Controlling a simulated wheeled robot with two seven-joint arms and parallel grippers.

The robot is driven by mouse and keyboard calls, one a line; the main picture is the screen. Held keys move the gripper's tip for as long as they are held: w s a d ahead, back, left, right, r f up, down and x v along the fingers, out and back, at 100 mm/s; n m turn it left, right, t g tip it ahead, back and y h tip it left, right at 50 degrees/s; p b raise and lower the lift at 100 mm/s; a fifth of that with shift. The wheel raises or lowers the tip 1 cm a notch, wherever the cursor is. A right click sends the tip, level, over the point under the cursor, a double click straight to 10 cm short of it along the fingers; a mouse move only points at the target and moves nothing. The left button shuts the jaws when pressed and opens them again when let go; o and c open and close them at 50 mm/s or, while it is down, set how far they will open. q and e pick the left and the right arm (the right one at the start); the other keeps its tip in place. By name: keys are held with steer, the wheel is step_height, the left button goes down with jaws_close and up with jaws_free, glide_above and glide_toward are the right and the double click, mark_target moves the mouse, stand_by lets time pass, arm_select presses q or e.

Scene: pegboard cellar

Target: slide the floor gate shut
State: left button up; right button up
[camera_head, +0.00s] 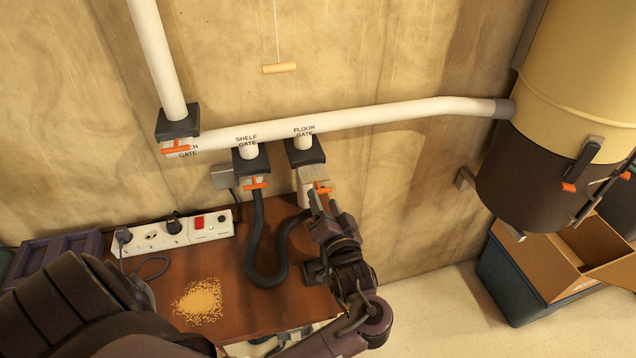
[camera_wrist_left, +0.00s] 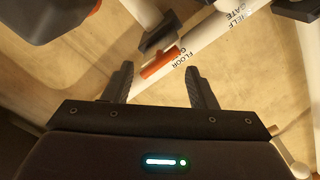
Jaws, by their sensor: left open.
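The floor gate (camera_head: 305,153) is a dark block on the white pipe, under the label FLOOR GATE. A pale slide plate (camera_head: 314,173) sticks out of it toward me, with an orange handle (camera_head: 322,187) at its end. My left gripper (camera_head: 323,204) is open just in front of and below this handle. In the left wrist view an orange handle (camera_wrist_left: 160,63) lies just beyond and roughly between the open fingertips (camera_wrist_left: 159,73). I cannot tell whether the fingers touch it. Nothing is held. My right gripper is not in view.
The shelf gate (camera_head: 250,161) with its own orange handle is close on the left; another gate (camera_head: 177,124) is farther left. A black hose (camera_head: 266,272) loops over the brown bench (camera_head: 250,318). A power strip (camera_head: 170,239) and sawdust (camera_head: 198,301) lie there. A drum (camera_head: 535,190) stands right.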

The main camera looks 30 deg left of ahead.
mark_target(319, 188)
arm_select(q)
steer(key=p+x, duration=0.1)
steer(key=x, duration=0.3)
steer(key=shift+w+a, duration=0.2)
steer(key=shift+a, duration=0.05)
steer(key=shift+w+a+f, duration=0.1)
steer(key=c, duration=0.8)
jaws_close()
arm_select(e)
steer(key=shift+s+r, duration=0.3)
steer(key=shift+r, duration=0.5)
